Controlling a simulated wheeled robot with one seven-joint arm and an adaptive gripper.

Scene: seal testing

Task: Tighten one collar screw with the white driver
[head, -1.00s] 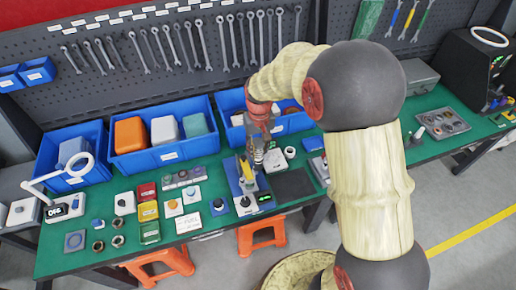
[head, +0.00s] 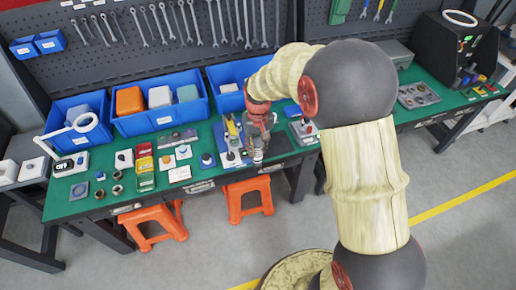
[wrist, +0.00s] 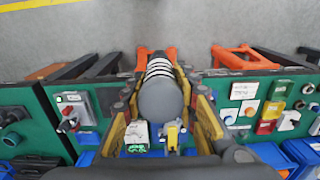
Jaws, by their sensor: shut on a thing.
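My gripper (head: 258,132) is above the front of the green bench, just right of a blue stand (head: 229,158) with yellow parts. In the wrist view, my gripper (wrist: 160,97) is shut around a grey cylinder (wrist: 160,100) with black and white bands at its far end. Its grey round end faces the camera. It may be the white driver, but I cannot be sure. A yellow part (wrist: 172,135) and a white-and-green block (wrist: 137,134) lie beyond the fingers. I cannot make out the collar screws.
Blue bins (head: 157,121) line the back of the bench, below hanging wrenches. Several small blocks and a green box (head: 145,182) lie to the left. A dark mat (head: 280,146) is right of the gripper. Orange stools (head: 247,190) stand under the front edge.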

